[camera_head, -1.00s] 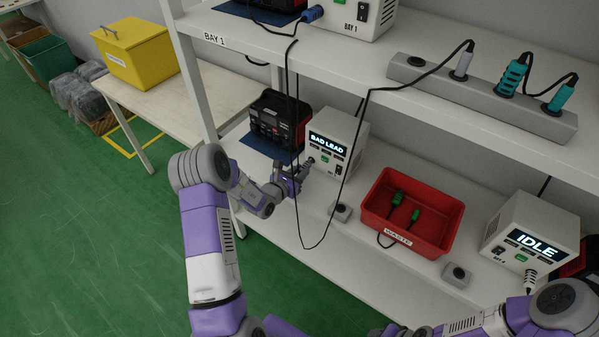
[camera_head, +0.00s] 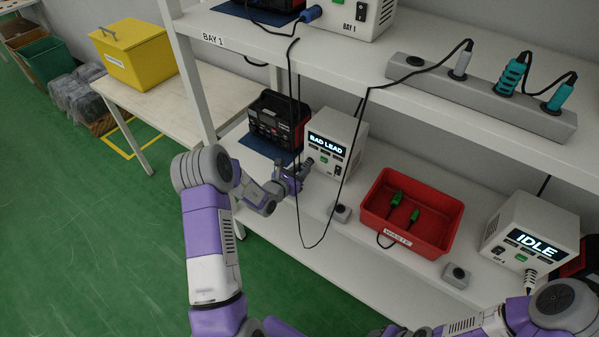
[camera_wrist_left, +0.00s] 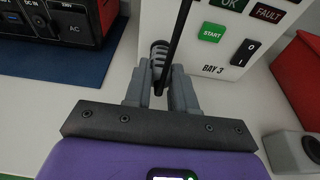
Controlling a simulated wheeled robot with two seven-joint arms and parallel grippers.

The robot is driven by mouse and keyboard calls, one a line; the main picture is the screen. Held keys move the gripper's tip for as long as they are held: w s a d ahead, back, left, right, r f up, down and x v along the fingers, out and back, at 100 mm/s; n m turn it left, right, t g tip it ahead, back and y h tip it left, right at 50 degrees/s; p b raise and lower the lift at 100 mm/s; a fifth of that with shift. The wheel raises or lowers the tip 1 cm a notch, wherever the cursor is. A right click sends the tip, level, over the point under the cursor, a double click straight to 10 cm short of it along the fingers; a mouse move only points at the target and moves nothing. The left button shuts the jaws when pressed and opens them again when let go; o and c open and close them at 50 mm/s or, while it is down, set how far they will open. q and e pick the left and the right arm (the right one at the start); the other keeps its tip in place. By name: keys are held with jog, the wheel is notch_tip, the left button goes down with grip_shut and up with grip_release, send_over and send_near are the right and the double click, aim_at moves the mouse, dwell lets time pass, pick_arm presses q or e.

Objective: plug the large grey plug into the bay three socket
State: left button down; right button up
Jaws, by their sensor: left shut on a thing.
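My left gripper (camera_head: 304,170) is at the lower left of the bay three unit (camera_head: 334,143), whose screen reads BAD LEAD. In the left wrist view, its fingers (camera_wrist_left: 161,84) are shut on the large grey plug (camera_wrist_left: 159,52), which has a ribbed body. The plug points at the front face of the unit (camera_wrist_left: 215,62), left of the green START button. The bay three socket is hidden behind the plug and fingers; I cannot tell whether the plug is in it. My right gripper (camera_head: 398,331) is at the bottom edge, partly cut off, its jaws unclear.
A black cable (camera_head: 298,205) hangs in a loop in front of my left gripper. A black and red power box (camera_head: 277,122) stands on a blue mat left of the unit. A red waste bin (camera_head: 440,229) holds green plugs. The bay four unit (camera_head: 532,228) reads IDLE.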

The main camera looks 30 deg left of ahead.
pick_arm(q)
jog(key=shift+w, duration=0.25)
dwell(0.6)
jog(key=c, duration=0.8)
grip_release()
jog(key=shift+c, duration=0.2)
jog(key=shift+s, duration=0.1)
jog(key=p+v, duration=0.1)
jog(key=v, duration=0.5)
jog(key=shift+r+p, duration=0.1)
jog(key=shift+p, duration=0.2)
jog(key=shift+s+r, duration=0.1)
jog(key=shift+s, duration=0.6)
